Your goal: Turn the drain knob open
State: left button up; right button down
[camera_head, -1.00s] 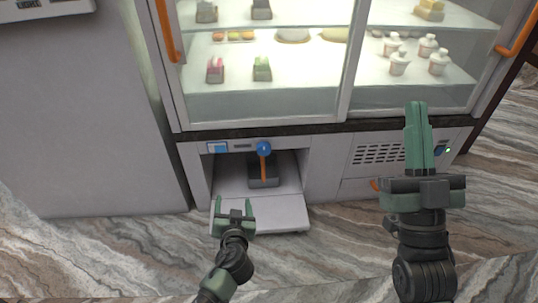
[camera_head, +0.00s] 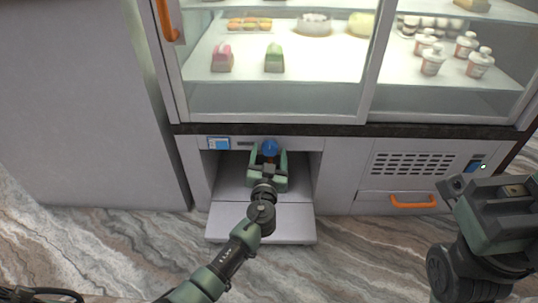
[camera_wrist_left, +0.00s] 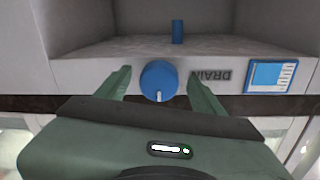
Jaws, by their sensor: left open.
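The blue drain knob (camera_head: 269,148) is on the front strip above the open low bay under the display case. In the left wrist view the round knob (camera_wrist_left: 158,76) shows a pale pointer mark and sits beside an upside-down DRAIN label (camera_wrist_left: 209,76). My left gripper (camera_head: 269,160) is open at the knob. In the wrist view its green fingers (camera_wrist_left: 160,84) stand on either side of the knob, with gaps visible. My right gripper (camera_head: 495,210) is at the lower right; its fingertips do not show clearly.
A flap (camera_head: 260,228) extends out below the bay. A blue-and-white sticker (camera_head: 218,143) is left of the knob. An orange handle (camera_head: 412,202) and vent slots (camera_head: 413,164) are to the right. The glass case (camera_head: 277,98) holds sweets and jars.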

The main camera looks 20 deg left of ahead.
pick_arm(q)
jog(key=shift+w, duration=0.15)
jog(key=c, duration=1.4)
jog(key=shift+o, duration=0.2)
